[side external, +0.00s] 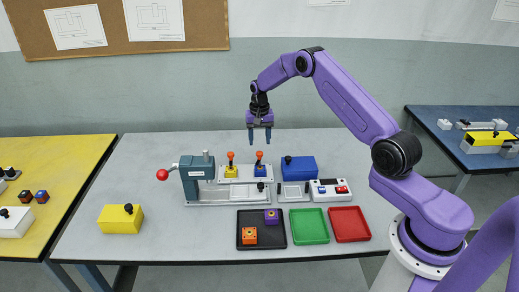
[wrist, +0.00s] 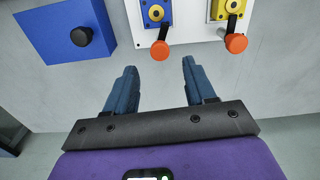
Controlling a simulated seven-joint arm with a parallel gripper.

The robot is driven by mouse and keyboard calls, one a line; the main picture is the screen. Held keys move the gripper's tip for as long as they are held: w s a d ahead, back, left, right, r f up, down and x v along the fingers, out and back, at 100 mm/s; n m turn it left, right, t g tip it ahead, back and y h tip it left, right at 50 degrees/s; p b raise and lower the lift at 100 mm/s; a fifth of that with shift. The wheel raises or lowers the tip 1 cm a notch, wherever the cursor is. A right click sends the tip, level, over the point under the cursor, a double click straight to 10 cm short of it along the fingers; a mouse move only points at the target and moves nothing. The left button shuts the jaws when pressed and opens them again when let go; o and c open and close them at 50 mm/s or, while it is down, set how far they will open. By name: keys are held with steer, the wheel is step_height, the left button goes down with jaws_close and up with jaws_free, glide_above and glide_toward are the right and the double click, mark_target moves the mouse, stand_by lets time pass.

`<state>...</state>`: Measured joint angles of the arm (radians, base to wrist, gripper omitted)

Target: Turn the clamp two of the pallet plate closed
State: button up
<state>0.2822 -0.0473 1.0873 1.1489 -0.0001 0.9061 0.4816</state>
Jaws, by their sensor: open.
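The white pallet plate (side external: 241,180) lies on the grey fixture and carries two clamps. One clamp has a yellow base (side external: 231,171), the other a blue base (side external: 260,171), and each has a lever with an orange knob standing up. The wrist view shows the blue clamp's knob (wrist: 160,50) and the yellow clamp's knob (wrist: 236,43) at the top. No label shows which is clamp two. My gripper (side external: 259,140) is open and empty, pointing down above and behind the plate. In the wrist view its fingertips (wrist: 159,66) are apart, with neither touching a clamp.
A blue box (side external: 299,167) with a dark knob stands right of the plate, and a teal press (side external: 195,180) with a red-balled handle stands left. A button box (side external: 329,190), black tray (side external: 243,214), green tray (side external: 309,239) and red tray (side external: 350,236) are nearer the front.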

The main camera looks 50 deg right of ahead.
mark_target(259, 152)
steer(key=shift+f, duration=2.55)
jaws_close()
